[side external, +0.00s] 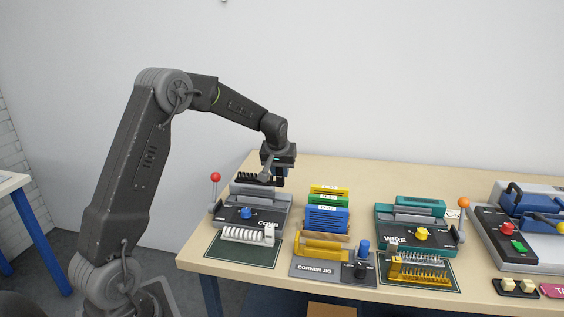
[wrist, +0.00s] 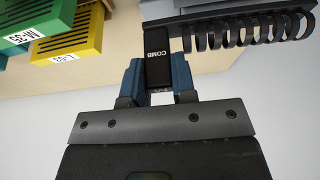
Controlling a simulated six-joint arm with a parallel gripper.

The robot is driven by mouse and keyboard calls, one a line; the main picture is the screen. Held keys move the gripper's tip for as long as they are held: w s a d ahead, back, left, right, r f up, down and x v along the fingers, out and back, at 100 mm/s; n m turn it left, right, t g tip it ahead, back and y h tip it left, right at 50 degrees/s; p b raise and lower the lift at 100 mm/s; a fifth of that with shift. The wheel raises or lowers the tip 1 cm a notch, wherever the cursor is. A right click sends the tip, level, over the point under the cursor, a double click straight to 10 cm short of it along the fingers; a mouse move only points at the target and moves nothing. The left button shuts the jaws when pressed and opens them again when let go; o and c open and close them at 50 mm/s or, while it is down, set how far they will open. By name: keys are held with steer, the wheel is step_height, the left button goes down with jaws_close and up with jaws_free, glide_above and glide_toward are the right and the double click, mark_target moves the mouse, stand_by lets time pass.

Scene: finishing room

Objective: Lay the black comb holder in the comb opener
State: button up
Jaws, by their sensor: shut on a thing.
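The black comb holder (side external: 254,177), a dark bar with a row of curved rings, is at the far left of the table in the side view. My gripper (side external: 279,181) is shut on its right end block and holds it level over the back of the comb opener (side external: 262,213). The opener is a grey machine with a blue knob and a red-tipped lever. In the wrist view the blue fingers of my gripper (wrist: 158,85) stand either side of the holder's block (wrist: 157,58), marked COMB. Its rings extend right. I cannot tell whether the holder touches the opener.
A white comb piece (side external: 245,235) lies on a dark mat in front of the opener. To the right are yellow, green and blue slotted blocks (side external: 327,218), the corner jig (side external: 318,268) and the teal wire machine (side external: 405,229). The table's back strip is clear.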

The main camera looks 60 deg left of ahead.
mark_target(279, 185)
steer(key=shift+f, duration=3.2)
steer(key=shift+f, duration=0.55)
steer(key=o, duration=0.7)
steer(key=shift+c, duration=0.2)
steer(key=v, duration=1.1)
